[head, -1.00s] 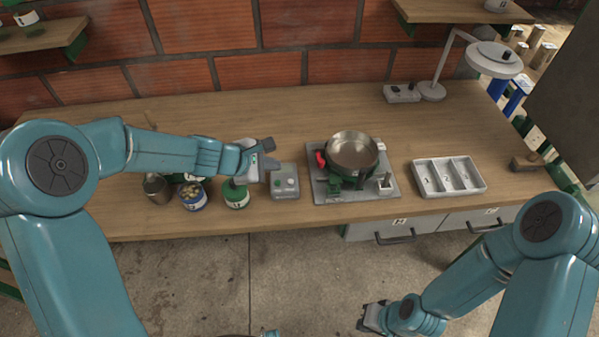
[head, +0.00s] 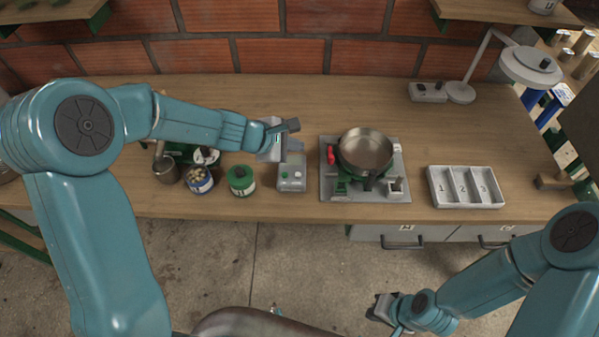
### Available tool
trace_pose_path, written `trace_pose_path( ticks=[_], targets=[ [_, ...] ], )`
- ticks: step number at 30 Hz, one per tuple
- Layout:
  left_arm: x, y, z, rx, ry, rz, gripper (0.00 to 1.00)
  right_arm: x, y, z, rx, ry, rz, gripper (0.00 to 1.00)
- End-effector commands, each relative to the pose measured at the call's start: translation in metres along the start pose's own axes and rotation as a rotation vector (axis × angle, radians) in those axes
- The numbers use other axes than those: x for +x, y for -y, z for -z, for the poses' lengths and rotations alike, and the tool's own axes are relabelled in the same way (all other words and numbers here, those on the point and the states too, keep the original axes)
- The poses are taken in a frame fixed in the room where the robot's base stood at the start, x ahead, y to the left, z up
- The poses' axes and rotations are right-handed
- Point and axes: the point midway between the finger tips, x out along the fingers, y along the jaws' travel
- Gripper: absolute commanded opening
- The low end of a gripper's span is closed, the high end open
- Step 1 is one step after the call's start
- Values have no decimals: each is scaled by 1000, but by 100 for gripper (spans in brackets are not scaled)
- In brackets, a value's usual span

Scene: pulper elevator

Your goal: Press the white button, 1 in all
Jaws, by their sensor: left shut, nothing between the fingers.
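A small grey box (head: 291,184) stands on the workbench, left of the hot plate. Small buttons show on its top face; a pale one, which looks like the white button (head: 297,174), is on the right, beside a greenish one. My left gripper (head: 288,139) is shut and empty.
A metal pan (head: 365,150) sits on the burner plate (head: 385,193) right of the box. A green-lidded jar (head: 241,180), a blue tin (head: 199,180) and a metal cup (head: 166,169) stand to the left. A numbered tray (head: 465,203) is at the right. A lamp (head: 530,66) stands behind.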

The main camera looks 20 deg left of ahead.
Motion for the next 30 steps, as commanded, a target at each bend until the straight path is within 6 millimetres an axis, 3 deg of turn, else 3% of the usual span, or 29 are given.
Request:
trace_pose_path(
  ticks=[8,21,30],
  targets=[
    [20,12,12,1,0,0,0,22,-8,1,0,0,0,0],
    [63,40,41,2,0,0,0,75,-27,2,0,0,0,0],
    [64,41,42,1,0,0,0,77,-28,2,0,0,0,0]
  ],
)
